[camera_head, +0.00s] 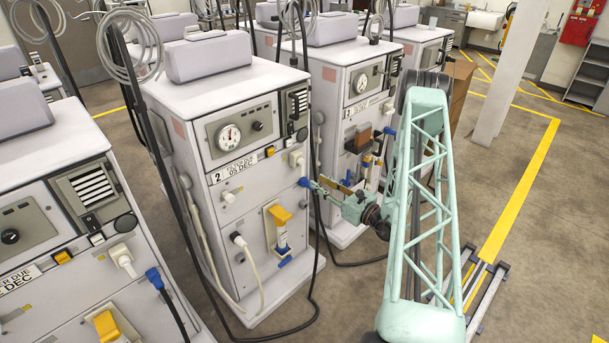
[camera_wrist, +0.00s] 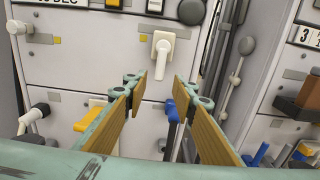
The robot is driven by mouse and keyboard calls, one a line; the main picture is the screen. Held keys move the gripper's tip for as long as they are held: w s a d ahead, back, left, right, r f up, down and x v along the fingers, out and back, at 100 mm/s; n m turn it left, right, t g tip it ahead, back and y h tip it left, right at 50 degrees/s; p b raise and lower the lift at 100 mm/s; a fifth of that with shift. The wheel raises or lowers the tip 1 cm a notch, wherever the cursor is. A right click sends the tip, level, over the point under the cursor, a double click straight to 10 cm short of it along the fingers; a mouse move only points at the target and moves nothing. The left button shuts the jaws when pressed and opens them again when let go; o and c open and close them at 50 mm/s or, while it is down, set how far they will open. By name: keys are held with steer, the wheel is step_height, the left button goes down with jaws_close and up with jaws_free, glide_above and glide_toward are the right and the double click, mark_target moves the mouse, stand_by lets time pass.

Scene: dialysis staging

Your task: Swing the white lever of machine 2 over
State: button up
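Machine 2 (camera_head: 228,213) is a white cabinet with a dial and a label reading 2 and 05 DEC. Its white lever (camera_head: 297,158) sits at the upper right of its front, under the black panel. In the wrist view the white lever (camera_wrist: 163,52) has its handle hanging down from its hub. My gripper (camera_head: 320,187) is in front of the machine's right side, lower than the lever. The wrist view shows my gripper (camera_wrist: 158,88) open and empty, its tan-padded fingers apart. The lever shows beyond and just above the gap, apparently untouched.
A blue connector (camera_wrist: 172,112) with a dark hose is below the lever, close to the right finger. A yellow handle (camera_head: 279,215) is lower on the front. Machine 3 (camera_head: 345,110) stands to the right. Open floor (camera_head: 500,160) lies farther right.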

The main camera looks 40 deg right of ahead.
mark_target(303, 172)
steer(key=shift+w+a+b, duration=0.2)
steer(key=shift+w, duration=2.2)
steer(key=shift+w+a+b, duration=0.15)
steer(key=shift+w, duration=2.2)
steer(key=shift+c, duration=0.7)
jaws_close()
